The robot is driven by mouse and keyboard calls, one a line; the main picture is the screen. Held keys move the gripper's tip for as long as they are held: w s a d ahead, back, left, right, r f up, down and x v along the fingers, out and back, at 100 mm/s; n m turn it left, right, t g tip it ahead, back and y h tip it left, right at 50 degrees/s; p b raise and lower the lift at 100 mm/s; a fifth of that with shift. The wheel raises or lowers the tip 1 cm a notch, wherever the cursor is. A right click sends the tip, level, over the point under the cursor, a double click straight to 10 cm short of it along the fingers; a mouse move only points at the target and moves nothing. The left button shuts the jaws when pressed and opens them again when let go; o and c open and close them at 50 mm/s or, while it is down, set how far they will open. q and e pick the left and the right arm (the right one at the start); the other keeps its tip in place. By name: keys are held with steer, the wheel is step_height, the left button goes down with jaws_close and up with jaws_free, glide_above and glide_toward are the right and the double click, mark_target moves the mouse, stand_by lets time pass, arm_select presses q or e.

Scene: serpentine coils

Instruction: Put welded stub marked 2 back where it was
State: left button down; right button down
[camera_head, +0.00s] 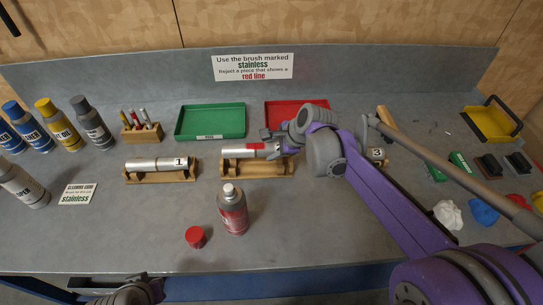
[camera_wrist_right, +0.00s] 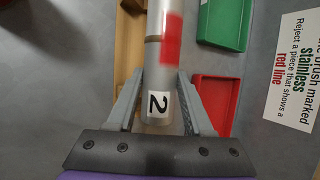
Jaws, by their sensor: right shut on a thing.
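The stub marked 2 (camera_head: 234,152) is a silver tube with a red patch, lying level at the middle wooden cradle (camera_head: 256,170). In the right wrist view the stub (camera_wrist_right: 154,60) shows its "2" label between the fingers, and part of the cradle (camera_wrist_right: 126,55) shows beside and beneath it. I cannot tell whether the stub touches the cradle. My right gripper (camera_head: 275,146) is shut on the stub's labelled end; its fingers also show in the wrist view (camera_wrist_right: 160,100). My left gripper (camera_head: 140,280) shows only partly at the bottom edge; its jaws are unclear.
Stub 1 (camera_head: 150,164) rests on the left cradle. Stub 3 (camera_head: 376,154) is mostly hidden behind my right arm. Green (camera_head: 210,135) and red (camera_head: 283,104) trays stand behind.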

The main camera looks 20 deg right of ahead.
step_height(320, 180, down, 4)
steer(key=shift+r, duration=0.25)
steer(key=shift+f+b, duration=0.35)
steer(key=shift+f, duration=0.05)
steer(key=shift+c, duration=1.5)
jaws_free()
steer(key=shift+r, duration=0.1)
steer(key=shift+r, duration=0.1)
